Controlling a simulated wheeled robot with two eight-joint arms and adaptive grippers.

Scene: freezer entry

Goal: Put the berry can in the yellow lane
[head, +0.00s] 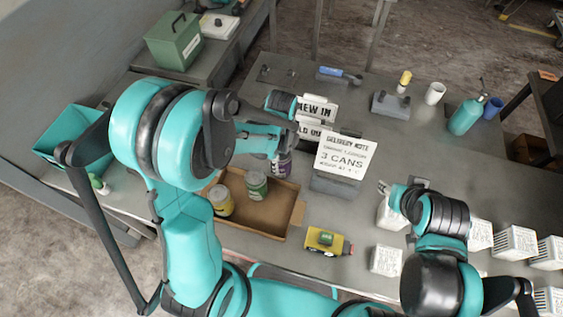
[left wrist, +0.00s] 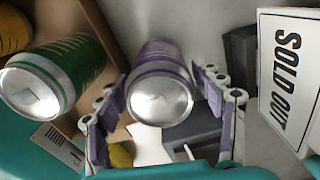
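A purple can (head: 281,165), likely the berry can, stands near the far right edge of the cardboard tray (head: 298,214). My left gripper (head: 277,150) has its fingers on both sides of this can. In the left wrist view the purple can (left wrist: 160,95) sits between the two fingertips, which appear to press on its sides. Whether its base touches anything is hidden. No yellow lane can be made out clearly. My right gripper (head: 384,189) is by a white carton (head: 389,216) on the right; its fingers are too small to read.
A green can (head: 256,186) and a yellow can (head: 221,201) stand in the tray. A "3 CANS" sign (head: 345,157) and a "SOLD OUT" card (left wrist: 288,75) stand close by. A yellow device (head: 326,241) lies in front. Several white cartons fill the right.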

